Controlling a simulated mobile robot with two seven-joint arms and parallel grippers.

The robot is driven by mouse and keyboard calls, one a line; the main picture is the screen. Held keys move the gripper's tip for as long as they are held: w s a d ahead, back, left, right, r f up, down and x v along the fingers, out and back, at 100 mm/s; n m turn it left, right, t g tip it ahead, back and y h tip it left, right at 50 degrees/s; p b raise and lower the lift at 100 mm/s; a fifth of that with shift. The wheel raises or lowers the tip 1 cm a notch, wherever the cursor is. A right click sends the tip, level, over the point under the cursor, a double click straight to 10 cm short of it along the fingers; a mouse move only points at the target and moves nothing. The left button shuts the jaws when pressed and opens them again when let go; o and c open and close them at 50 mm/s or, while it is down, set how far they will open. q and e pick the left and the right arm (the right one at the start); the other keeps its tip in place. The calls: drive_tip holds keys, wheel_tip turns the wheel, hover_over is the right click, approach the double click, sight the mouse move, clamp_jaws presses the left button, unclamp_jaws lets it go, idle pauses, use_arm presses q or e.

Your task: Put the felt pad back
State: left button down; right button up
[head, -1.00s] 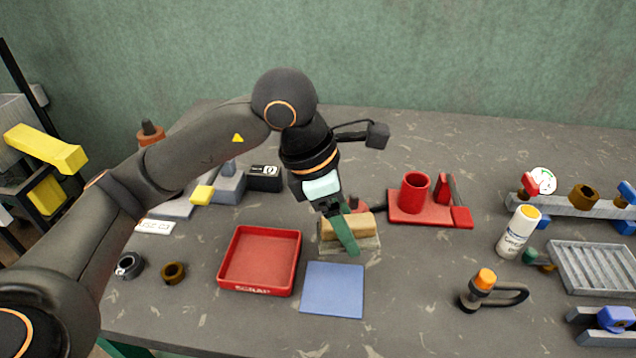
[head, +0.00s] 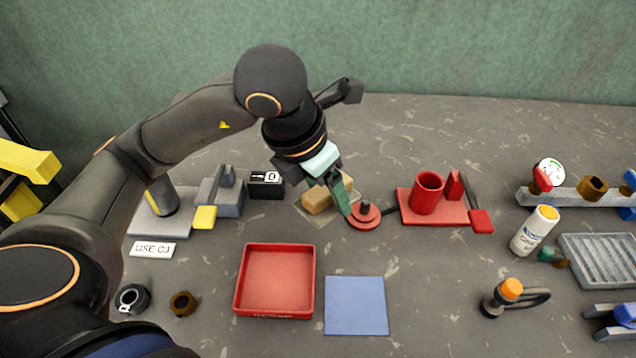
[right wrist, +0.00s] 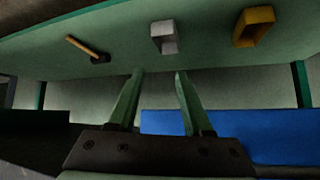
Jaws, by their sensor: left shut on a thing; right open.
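A tan block (head: 317,201) with a thin grey-beige pad (head: 328,218) under it is at the middle of the table; this looks like the felt pad, though I cannot tell for sure. My left gripper (head: 331,192) is shut on the block from above, a green finger in front of it. I cannot tell whether the pad touches the table. A flat blue square (head: 356,306) lies nearer me. My right gripper (right wrist: 158,98) is open and empty in the right wrist view; it is not in the head view.
A red disc with a knob (head: 364,217) lies close right of the block. A red tray (head: 275,316) stands in front, a red stand (head: 445,208) to the right. A bottle (head: 534,231) and grey ribbed tray (head: 600,262) are farther right. The table behind the block is clear.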

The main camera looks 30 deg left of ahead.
use_arm(q)
drive_tip(key=w+a+f, duration=0.5)
drive_tip(key=w, duration=0.1)
drive_tip(key=w+a+f, duration=0.3)
drive_tip(key=shift+w+a+f, duration=0.3)
drive_tip(key=shift+w+a, duration=0.05)
drive_tip(key=shift+w, duration=0.05)
drive_tip(key=shift+w+a+f, duration=0.1)
drive_tip(key=shift+w+f, duration=0.05)
drive_tip(key=f, duration=0.3)
drive_tip(key=shift+w+a, duration=0.25)
drive_tip(key=shift+f, duration=0.5)
drive_tip(key=shift+f, duration=0.25)
unclamp_jaws()
drive_tip(key=shift+r, duration=0.1)
